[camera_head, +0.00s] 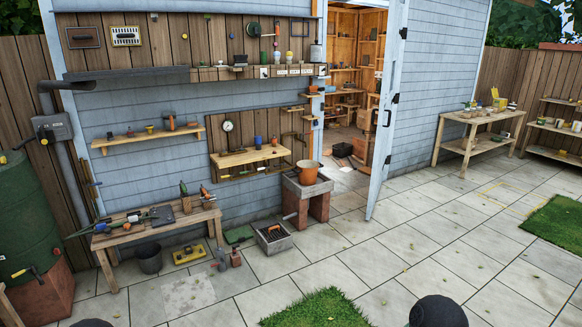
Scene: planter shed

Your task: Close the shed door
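The shed door (386,120) is a narrow pale blue panel in the middle right of the head view. It stands open, swung outward from the doorway and seen nearly edge-on. A dark handle (388,117) and dark fittings show on it. The open doorway (347,95) to its left shows a wooden interior with shelves. Neither gripper is in view. Only dark rounded parts, which seem to be my arms, show at the bottom edge, far from the door.
A stone stand (306,194) with a terracotta pot (307,172) stands left of the doorway. A grey basin (272,236) lies in front of it. A wooden bench (157,229) is at left, a potting table (476,130) at right. The paving (400,243) before the door is clear.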

